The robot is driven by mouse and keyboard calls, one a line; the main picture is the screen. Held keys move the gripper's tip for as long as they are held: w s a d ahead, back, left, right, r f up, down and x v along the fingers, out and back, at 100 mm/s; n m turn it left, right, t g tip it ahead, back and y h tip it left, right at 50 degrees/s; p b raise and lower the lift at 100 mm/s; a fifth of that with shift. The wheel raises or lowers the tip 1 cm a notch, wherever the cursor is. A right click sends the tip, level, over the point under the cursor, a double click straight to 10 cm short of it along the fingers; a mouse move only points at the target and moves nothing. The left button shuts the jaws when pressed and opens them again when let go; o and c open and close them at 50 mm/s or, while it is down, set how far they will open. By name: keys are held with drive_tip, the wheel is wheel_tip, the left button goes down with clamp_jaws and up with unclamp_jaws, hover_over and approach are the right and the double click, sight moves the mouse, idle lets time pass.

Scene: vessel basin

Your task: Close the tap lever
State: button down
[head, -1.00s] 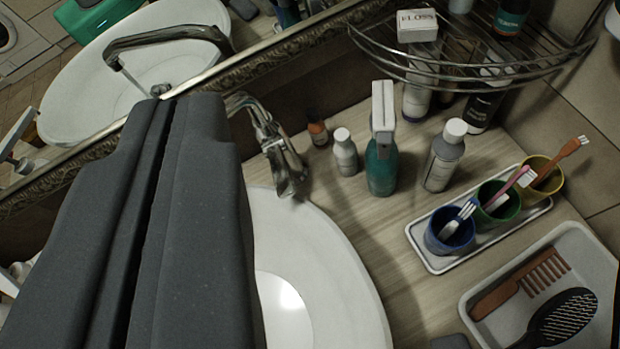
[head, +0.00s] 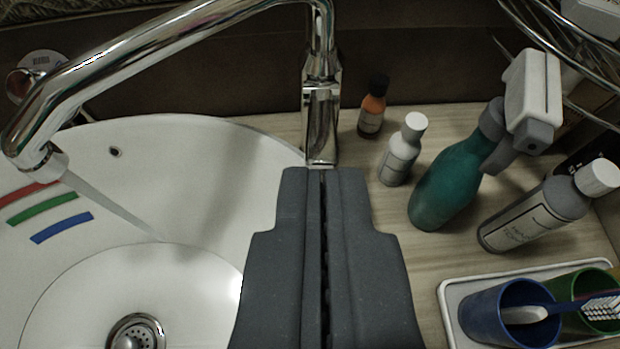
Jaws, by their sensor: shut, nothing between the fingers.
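The chrome tap (head: 319,50) stands at the back of the basin, and its long spout (head: 130,65) reaches left over the bowl. A thin stream of water runs from the spout into the white basin (head: 210,170). The tap's flat chrome lever (head: 321,125) seems to be the part pointing toward me, at the upper middle. My gripper (head: 322,172) is shut and empty, with its tips just below the lever's near end in the picture. I cannot tell whether they touch it.
Right of the tap stand a small orange bottle (head: 372,108), a white bottle (head: 402,150), a teal spray bottle (head: 450,180) and a grey bottle (head: 535,212). A tray (head: 452,300) with cups is at lower right. A wire shelf (head: 560,50) overhangs upper right.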

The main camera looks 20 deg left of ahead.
drive_tip(key=shift+d+p+x, duration=0.3)
drive_tip(key=shift+p+x, duration=0.85)
drive_tip(key=shift+p, duration=0.45)
drive_tip(key=p, duration=0.5)
hover_over(326, 142)
drive_tip(key=s, duration=0.2)
wheel_tip(326, 142, down, 4)
drive_tip(key=shift+s+d+r, duration=0.1)
drive_tip(key=shift+r, duration=0.1)
drive_tip(key=shift+f+b, duration=0.4)
drive_tip(key=shift+b, duration=0.4)
drive_tip(key=f+b, duration=0.1)
drive_tip(key=b, duration=0.4)
drive_tip(key=shift+s+d+f, duration=0.2)
drive_tip(key=shift+s+f, duration=0.05)
drive_tip(key=shift+f, duration=0.15)
drive_tip(key=shift+s+f+b, duration=0.2)
drive_tip(key=shift+f+b, duration=0.55)
drive_tip(key=shift+b, duration=0.1)
drive_tip(key=shift+a+f+b, duration=0.1)
drive_tip(key=shift+a+b, duration=0.1)
drive_tip(key=shift+b, duration=0.1)
